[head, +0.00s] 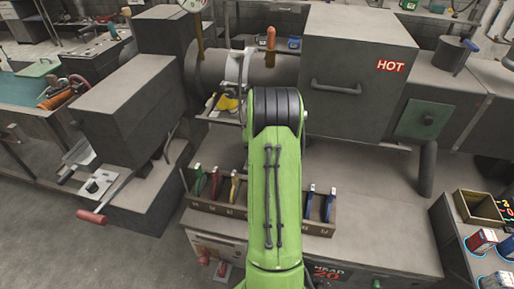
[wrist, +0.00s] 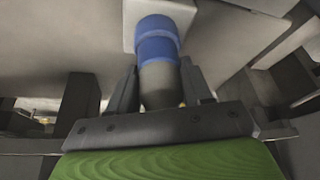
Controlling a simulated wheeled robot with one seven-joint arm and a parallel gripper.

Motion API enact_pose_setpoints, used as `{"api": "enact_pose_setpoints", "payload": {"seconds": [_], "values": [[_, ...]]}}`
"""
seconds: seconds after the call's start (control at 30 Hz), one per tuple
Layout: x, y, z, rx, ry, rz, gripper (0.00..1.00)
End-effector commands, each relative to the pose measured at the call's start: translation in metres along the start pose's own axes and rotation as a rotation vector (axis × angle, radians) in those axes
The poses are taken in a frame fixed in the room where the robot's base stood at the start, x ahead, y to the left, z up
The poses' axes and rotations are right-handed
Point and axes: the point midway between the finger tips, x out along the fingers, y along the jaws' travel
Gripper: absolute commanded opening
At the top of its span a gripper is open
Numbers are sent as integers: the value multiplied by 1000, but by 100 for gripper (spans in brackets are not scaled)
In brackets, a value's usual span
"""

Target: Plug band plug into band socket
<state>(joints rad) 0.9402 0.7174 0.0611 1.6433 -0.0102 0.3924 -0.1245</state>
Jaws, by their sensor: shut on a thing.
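In the wrist view, my gripper (wrist: 160,98) is shut on a grey cylinder with a blue collar, which looks like the band plug (wrist: 158,58). A dark finger stands on each side of its grey part. The blue end points away from me, at or close in front of a pale square plate (wrist: 131,14). I cannot tell whether it touches the plate. Which part is the band socket is not clear; the blue end covers the middle of the plate. In the head view my green arm hides the gripper and plug.
A rack (head: 262,218) with several coloured handles stands in front of the machine. A large grey box marked HOT (head: 345,85) is to the right of my arm. A horizontal grey tube (head: 215,68) lies behind it. A red-handled lever (head: 92,216) sticks out at left.

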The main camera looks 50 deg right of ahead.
Motion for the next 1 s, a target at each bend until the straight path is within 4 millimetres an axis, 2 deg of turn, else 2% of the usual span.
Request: {"api": "enact_pose_setpoints", "payload": {"seconds": [0.03,0.07,0.23,0.57,0.67,1.0], "values": [[2,0,0,0,1,0,23],[1,0,0,0,1,0,52],[1,0,0,0,0,0,78],[-3,0,0,0,1,0,79],[-19,0,-1,0,3,1,79],[-104,0,-2,-1,6,1,79]]}}
